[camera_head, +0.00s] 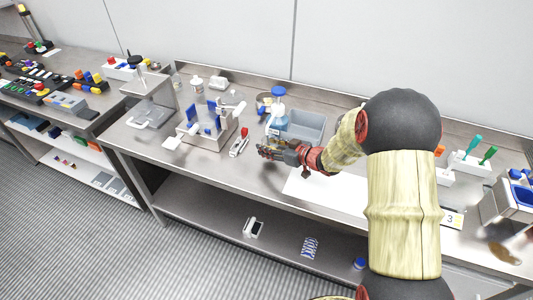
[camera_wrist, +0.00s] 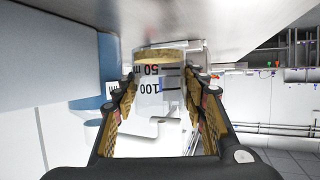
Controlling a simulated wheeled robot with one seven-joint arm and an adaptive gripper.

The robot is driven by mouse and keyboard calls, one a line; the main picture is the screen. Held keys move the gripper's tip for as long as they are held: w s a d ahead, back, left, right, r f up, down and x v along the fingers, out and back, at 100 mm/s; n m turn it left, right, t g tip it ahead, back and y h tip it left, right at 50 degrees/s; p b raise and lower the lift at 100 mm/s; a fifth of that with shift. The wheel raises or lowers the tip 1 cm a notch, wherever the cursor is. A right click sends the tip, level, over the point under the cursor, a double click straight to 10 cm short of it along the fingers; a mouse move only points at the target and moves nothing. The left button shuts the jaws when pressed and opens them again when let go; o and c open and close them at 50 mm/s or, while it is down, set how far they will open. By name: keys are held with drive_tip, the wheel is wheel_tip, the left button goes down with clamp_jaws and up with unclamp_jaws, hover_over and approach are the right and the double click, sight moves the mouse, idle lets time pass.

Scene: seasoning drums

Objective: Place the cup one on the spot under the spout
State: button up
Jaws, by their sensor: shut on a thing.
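The cup (camera_wrist: 158,95) is clear, with black 50 and 100 marks that appear upside down in the wrist view and a yellow-brown band at its upper end there. My gripper (camera_wrist: 160,105) is shut on it, one finger at each side. In the head view my gripper (camera_head: 266,152) is over the front part of the metal table, and the cup cannot be made out there. A metal stand with blue parts (camera_head: 207,120) is to its left, and a grey metal frame (camera_head: 150,100) is farther left. I cannot tell the spout or the spot under it.
A blue-topped bottle (camera_head: 279,101) and a grey bin (camera_head: 307,125) stand behind my gripper. A red and white item (camera_head: 240,142) lies just to its left. A white sheet (camera_head: 325,190) lies at its right. Clear tabletop shows along the front left edge.

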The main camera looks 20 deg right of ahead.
drive_tip(key=shift+w+a, duration=0.45)
drive_tip(key=shift+w, duration=0.2)
wheel_tip(320, 180, down, 4)
drive_tip(key=shift+r+b, duration=0.15)
drive_tip(key=shift+b, duration=0.95)
drive_tip(key=shift+r, duration=0.15)
drive_tip(key=o, duration=1.1)
drive_tip(key=shift+f, duration=0.2)
drive_tip(key=shift+o, duration=0.2)
